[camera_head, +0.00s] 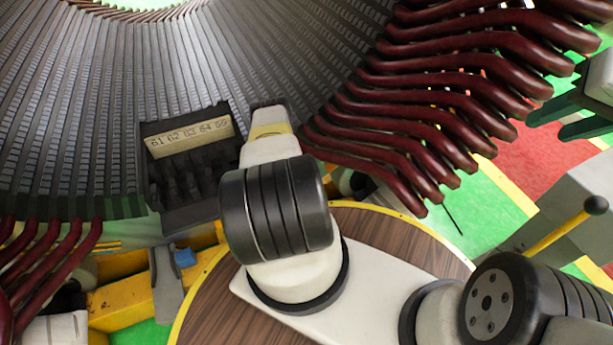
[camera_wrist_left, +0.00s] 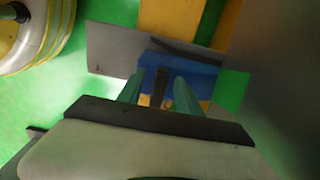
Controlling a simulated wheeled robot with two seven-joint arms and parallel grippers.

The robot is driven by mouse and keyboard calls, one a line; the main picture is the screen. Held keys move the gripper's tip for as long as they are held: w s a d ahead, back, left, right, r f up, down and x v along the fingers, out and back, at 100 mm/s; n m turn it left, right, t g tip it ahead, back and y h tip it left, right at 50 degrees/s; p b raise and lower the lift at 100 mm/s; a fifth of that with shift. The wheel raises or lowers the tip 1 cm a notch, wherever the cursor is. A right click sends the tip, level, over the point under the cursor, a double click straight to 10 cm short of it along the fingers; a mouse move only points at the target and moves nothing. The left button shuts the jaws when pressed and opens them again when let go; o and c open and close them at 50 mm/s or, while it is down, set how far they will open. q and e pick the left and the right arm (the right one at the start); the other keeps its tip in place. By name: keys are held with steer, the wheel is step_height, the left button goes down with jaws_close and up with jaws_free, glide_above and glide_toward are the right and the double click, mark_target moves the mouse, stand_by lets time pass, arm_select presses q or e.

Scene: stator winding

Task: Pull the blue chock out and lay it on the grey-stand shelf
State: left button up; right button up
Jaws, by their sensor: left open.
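The blue chock (camera_wrist_left: 195,72) shows in the left wrist view as a blue block against a grey plate (camera_wrist_left: 110,48). My left gripper (camera_wrist_left: 161,88) is open, with its two teal fingers pointing at the chock and a dark upright strip between them. I cannot tell whether the fingers touch the chock. In the head view a small blue piece (camera_head: 184,257) shows beside a grey part (camera_head: 166,288); the left gripper is hidden there. My right gripper (camera_head: 562,118) is at the right edge, its two dark teal fingers apart and empty, away from the chock.
A dark slotted rack with a numbered label (camera_head: 188,135) stands by the stator core (camera_head: 90,110). Dark red coil ends (camera_head: 440,100) jut out at the right. A round wooden table (camera_head: 385,232) with a yellow rim and a yellow beam (camera_head: 125,305) lie close by.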

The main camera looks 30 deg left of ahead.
arm_select(q)
steer(key=shift+f, duration=0.3)
jaws_close()
stand_by(1.3)
